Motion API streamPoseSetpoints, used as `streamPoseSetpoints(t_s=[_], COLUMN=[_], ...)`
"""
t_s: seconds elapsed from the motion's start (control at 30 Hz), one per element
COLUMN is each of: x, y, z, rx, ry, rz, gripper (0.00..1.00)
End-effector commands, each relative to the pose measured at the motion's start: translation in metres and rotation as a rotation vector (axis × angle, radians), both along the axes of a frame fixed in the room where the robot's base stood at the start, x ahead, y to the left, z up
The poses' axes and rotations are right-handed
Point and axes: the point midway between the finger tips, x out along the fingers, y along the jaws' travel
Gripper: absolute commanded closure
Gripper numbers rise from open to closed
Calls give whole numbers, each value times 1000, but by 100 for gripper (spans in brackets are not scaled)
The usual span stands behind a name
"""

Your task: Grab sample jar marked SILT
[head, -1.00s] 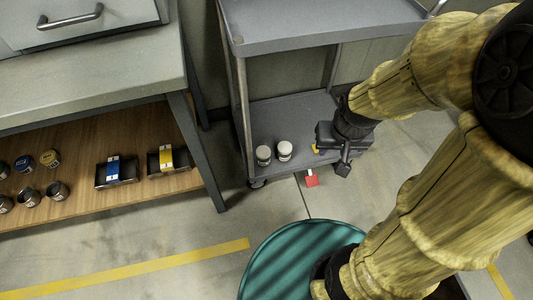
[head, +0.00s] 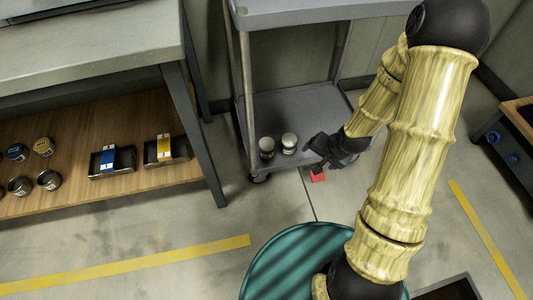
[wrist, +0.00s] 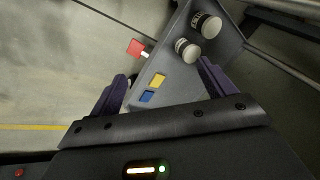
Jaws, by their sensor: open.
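Two jars with pale lids stand side by side on the lower shelf of the grey cart. In the head view the left jar (head: 266,147) and the right jar (head: 289,144) are just left of my gripper (head: 318,149). In the wrist view one jar (wrist: 207,25) is at the top and the other jar (wrist: 186,49) is nearer. The lettering is too small to read, so I cannot tell which is SILT. My gripper (wrist: 162,75) is open and empty, its fingers apart from both jars.
The cart's lower shelf (head: 300,110) sits under its upper shelf (head: 300,12). Yellow (wrist: 159,81) and blue (wrist: 147,96) patches lie near my fingers. A red tag (wrist: 135,47) is at the shelf edge. A wooden shelf (head: 60,203) at left holds several jars and trays.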

Motion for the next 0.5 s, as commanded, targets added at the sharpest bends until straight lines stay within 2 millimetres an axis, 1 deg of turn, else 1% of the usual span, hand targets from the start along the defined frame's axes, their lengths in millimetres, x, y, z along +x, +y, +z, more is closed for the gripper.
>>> streamPoseSetpoints(t_s=[0.03, 0.2, 0.4, 0.5], x=[1, 6, 8, 9], y=[4, 27, 56, 71], z=[-27, -84, -138, -159], rx=[54, 266, 560, 723], ry=[8, 9, 30, 48], rz=[-40, -193, -401, -515], gripper=[18, 18, 18, 18])
